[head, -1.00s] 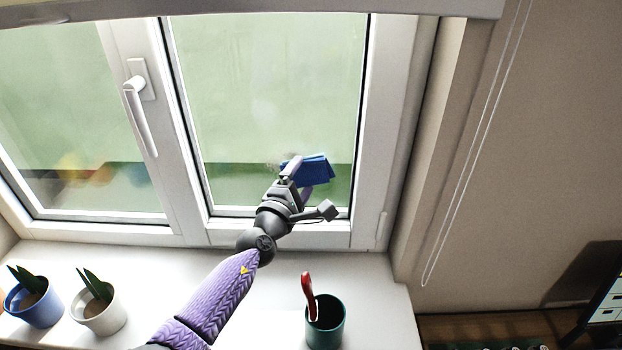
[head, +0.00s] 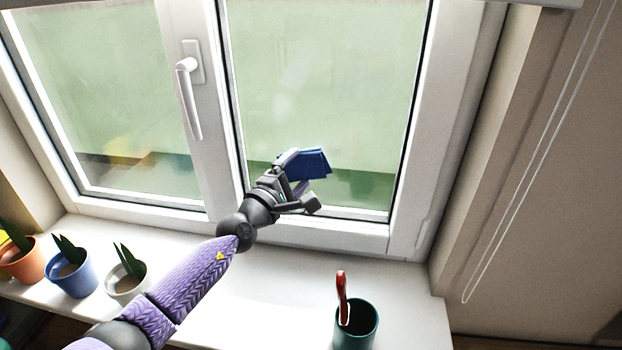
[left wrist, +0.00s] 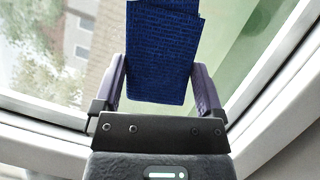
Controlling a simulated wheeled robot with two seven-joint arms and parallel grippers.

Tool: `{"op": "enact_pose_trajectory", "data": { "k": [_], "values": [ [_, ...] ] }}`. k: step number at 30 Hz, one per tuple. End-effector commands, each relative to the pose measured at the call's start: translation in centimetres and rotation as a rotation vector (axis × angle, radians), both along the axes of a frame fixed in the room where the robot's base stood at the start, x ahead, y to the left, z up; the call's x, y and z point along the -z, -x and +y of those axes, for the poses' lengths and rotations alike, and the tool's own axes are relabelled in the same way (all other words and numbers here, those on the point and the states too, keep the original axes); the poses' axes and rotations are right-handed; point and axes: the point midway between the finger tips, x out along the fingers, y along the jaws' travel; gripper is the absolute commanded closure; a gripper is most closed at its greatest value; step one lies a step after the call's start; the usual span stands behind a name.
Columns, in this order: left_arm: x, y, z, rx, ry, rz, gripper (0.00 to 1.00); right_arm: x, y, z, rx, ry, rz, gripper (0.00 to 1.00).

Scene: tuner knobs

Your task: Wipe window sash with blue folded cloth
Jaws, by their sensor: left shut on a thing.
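The blue folded cloth (head: 305,164) is held in my left gripper (head: 292,174) in front of the lower part of the right window pane. In the left wrist view the cloth (left wrist: 162,52) sits between the two purple fingers (left wrist: 160,88), which are shut on it. The white window sash (head: 320,229) frames the right pane (head: 330,80). I cannot tell whether the cloth touches the glass. Faint pale haze shows on the pane. My right gripper is not in view.
A teal cup (head: 356,328) with a red-handled tool (head: 342,295) stands on the white sill (head: 260,290). Potted plants in orange (head: 22,262), blue (head: 72,277) and white (head: 126,285) pots line the left. A window handle (head: 188,95) juts out. A blind cord (head: 535,165) hangs right.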

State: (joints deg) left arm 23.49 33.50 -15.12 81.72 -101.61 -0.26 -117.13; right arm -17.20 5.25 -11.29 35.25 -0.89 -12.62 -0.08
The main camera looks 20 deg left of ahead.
Motion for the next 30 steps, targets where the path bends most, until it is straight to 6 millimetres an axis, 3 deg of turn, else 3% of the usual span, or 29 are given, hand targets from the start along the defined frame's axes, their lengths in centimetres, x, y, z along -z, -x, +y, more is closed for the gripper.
{"op": "enact_pose_trajectory", "data": {
  "k": [5, 14, 22, 30],
  "values": [
    [-0.3, 0.1, 0.5, 0.000, 0.001, -0.001, 0.57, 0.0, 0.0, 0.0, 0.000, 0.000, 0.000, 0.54],
    [-2.7, 0.3, 0.3, 0.000, 0.001, -0.001, 0.57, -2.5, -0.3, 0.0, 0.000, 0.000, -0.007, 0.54],
    [-2.6, -0.7, -2.6, 0.000, 0.003, -0.001, 0.57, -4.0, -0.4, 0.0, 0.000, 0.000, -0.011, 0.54],
    [-2.6, -1.2, -4.3, 0.000, 0.002, 0.000, 0.57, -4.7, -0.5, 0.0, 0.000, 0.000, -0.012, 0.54]
  ]
}}
